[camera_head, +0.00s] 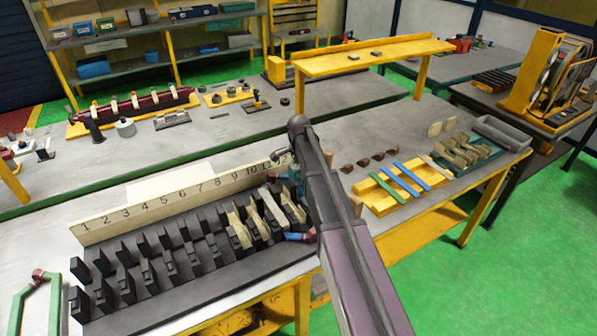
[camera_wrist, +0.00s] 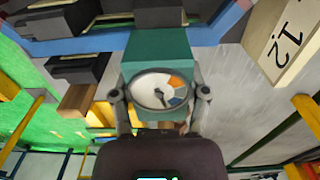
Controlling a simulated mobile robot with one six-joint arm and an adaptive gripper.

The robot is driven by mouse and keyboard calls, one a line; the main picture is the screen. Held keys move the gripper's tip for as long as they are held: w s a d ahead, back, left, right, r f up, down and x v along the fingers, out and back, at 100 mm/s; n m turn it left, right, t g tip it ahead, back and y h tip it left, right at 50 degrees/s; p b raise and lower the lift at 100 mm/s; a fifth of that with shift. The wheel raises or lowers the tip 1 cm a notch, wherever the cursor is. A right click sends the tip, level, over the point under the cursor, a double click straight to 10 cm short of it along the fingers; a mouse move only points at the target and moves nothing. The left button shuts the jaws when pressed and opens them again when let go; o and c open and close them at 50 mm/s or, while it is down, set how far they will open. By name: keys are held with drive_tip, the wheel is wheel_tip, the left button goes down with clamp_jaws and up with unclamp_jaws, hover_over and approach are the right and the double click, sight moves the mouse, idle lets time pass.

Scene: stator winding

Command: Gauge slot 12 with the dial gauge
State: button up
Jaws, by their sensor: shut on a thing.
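The dial gauge (camera_wrist: 160,52) is a teal block with a round white dial, with orange and blue sectors, facing the wrist camera. My gripper (camera_wrist: 160,95) is shut on it, one finger at each side. In the head view a small teal part of the gauge (camera_head: 294,173) shows beside my arm, at the right end of the slotted stator block (camera_head: 150,262). The number strip (camera_head: 150,207) stands behind the block; its high numbers are hidden by my arm. The number 12 shows upside down on the strip (camera_wrist: 285,40) in the wrist view. I cannot tell whether the gauge tip is inside slot 12.
Cream pieces (camera_head: 240,230) fill several slots toward the right. A red-and-blue coil end (camera_head: 298,236) sticks out there.

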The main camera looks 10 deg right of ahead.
drive_tip(key=shift+f+b, duration=0.45)
drive_tip(key=shift+f, duration=0.2)
drive_tip(key=shift+f, duration=0.2)
idle(0.8)
drive_tip(key=o, duration=1.2)
